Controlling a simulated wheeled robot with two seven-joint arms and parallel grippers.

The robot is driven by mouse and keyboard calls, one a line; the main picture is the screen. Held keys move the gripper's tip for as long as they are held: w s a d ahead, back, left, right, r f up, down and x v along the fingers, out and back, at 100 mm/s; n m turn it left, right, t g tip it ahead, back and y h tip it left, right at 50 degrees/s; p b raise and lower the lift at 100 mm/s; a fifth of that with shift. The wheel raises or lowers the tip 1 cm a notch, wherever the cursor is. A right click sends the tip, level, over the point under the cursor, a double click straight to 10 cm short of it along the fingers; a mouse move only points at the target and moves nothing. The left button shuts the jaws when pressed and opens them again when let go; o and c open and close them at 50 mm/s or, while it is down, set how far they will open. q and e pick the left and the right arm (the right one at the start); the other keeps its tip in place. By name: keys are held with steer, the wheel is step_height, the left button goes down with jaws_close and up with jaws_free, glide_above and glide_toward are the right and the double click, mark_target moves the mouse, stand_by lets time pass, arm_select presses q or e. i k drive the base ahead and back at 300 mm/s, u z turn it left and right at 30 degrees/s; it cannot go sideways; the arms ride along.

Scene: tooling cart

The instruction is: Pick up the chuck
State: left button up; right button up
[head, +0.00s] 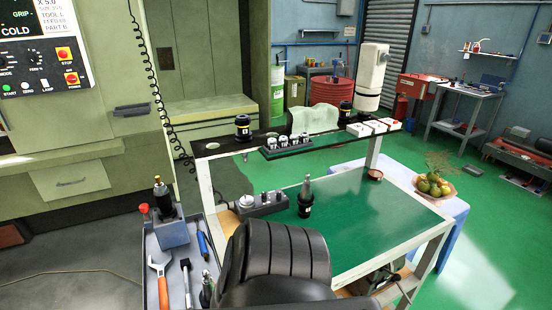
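I cannot tell for sure which piece is the chuck. A black tool holder with a grey metal tip (305,198) stands upright on the green top of the cart (365,215). Another black holder (242,128) stands on the raised dark shelf (217,145) at the back left. A third dark holder (345,112) stands at the shelf's right part. A grey block with metal pieces (262,205) sits at the left of the green top. Neither of my grippers shows in the head view.
A black ribbed shape (275,252) hides the cart's front left. A grey tray with tools (178,270) is at left. White boxes (360,129) and a white upright unit (371,75) are at the shelf's right.

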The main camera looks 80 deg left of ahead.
mark_target(169, 210)
steer(key=i, duration=0.95)
steer(key=u, duration=3.1)
